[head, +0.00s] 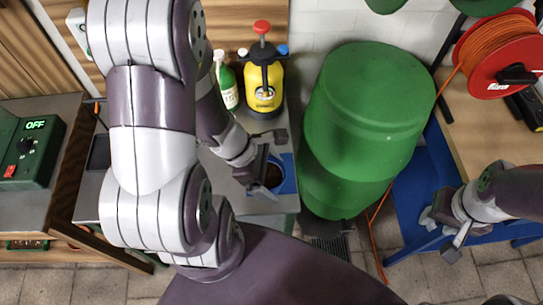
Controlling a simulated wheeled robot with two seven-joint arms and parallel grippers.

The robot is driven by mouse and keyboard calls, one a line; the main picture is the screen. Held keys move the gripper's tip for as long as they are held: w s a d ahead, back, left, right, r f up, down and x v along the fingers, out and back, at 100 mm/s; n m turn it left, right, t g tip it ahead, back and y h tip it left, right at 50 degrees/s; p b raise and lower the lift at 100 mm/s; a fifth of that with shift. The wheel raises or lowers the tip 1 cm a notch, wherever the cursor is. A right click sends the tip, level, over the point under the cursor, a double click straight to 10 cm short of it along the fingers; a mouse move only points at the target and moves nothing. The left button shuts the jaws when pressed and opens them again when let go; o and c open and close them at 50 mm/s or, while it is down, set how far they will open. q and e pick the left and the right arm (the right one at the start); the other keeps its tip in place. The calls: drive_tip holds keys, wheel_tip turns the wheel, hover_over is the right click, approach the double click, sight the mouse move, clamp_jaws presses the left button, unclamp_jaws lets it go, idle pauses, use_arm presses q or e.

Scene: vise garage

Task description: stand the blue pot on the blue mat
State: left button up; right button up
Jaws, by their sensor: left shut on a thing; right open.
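My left gripper (256,172) is over the grey bench top and is shut on the pot (273,176). Only the pot's dark brown inside and a little of its rim show beside the fingers; the rest is hidden. A blue patch, which looks like the blue mat (287,168), shows around the pot near the bench's right edge. I cannot tell whether the pot touches the mat or is held above it. My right gripper (449,246) is open and empty at the right, in front of a blue frame.
A yellow sprayer (264,84) with a red knob and a green bottle (228,86) stand at the back of the bench. A big green barrel (362,115) stands just right of it. An orange cable reel (500,50) is at the upper right.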

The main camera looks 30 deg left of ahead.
use_arm(q)
drive_tip(key=w+a+f, duration=0.1)
drive_tip(key=w+f, duration=0.1)
drive_tip(key=f, duration=0.1)
drive_tip(key=w+a+f, duration=0.1)
drive_tip(key=w+f, duration=0.2)
drive_tip(key=w+a+f, duration=0.1)
drive_tip(key=w+f, duration=0.1)
drive_tip(key=w, duration=0.1)
drive_tip(key=shift+a+f, duration=0.1)
drive_tip(key=shift+f, duration=0.55)
drive_tip(key=shift+w+a, duration=0.1)
drive_tip(key=shift+a, duration=0.05)
drive_tip(key=shift+f, duration=0.1)
drive_tip(key=shift+f+b, duration=0.15)
drive_tip(key=shift+b, duration=0.3)
drive_tip(key=o, duration=0.8)
